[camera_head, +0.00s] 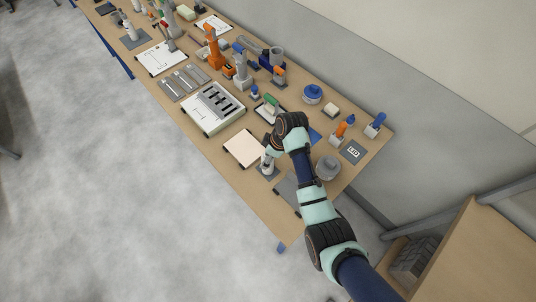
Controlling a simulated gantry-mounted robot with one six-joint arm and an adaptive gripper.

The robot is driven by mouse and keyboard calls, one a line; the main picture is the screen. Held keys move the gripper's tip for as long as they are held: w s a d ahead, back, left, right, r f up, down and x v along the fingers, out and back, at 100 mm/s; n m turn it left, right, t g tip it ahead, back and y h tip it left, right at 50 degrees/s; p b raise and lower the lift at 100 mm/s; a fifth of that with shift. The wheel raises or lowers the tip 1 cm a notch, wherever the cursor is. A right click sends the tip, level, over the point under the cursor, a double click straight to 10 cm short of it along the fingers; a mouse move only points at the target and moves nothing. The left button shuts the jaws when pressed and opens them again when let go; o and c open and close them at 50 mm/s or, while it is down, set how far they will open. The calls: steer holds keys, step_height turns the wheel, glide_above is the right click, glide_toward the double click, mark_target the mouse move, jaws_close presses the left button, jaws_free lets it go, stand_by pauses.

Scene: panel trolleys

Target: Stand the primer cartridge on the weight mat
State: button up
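My gripper (268,163) points down near the front edge of the bench, at the end of my arm. It is small here, and I cannot tell whether its fingers are open or shut. A pale upright shape at its tip may be the primer cartridge, but I cannot separate it from the gripper. A small dark grey mat (264,174) lies just below the tip. A larger grey mat (285,190) lies to the right, partly hidden by my arm. I cannot tell which is the weight mat, or whether the gripper's tip touches anything.
A pale board (243,150) lies left of my gripper. A white tray with dark slots (213,109) stands farther left. A round grey pot (327,168) stands close to the right of my arm. A mat marked LID (353,152) and blue and orange tools are at the back right.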

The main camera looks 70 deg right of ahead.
steer(key=p+v, duration=0.1)
steer(key=v, duration=1.1)
steer(key=shift+r+p, duration=0.15)
steer(key=shift+p, duration=0.15)
steer(key=w+a+r+t+h, duration=0.1)
steer(key=w+a+r+t, duration=0.15)
steer(key=w+a, duration=0.45)
steer(key=w+a+r+t, duration=0.1)
steer(key=w+a+r, duration=0.2)
steer(key=a, duration=0.7)
steer(key=w+a+r+t+h, duration=0.1)
steer(key=w+a+r+t, duration=0.15)
steer(key=w+a, duration=0.45)
steer(key=s+a+r+t+y, duration=0.1)
steer(key=a+r, duration=0.3)
steer(key=a, duration=0.4)
steer(key=s+a+r+m+t, duration=0.1)
steer(key=s+a+r+t, duration=0.1)
steer(key=a, duration=0.6)
step_height(320, 180, up, 3)
steer(key=shift+s+a+f+y, duration=0.15)
steer(key=shift+s+y, duration=0.25)
steer(key=shift+s, duration=0.45)
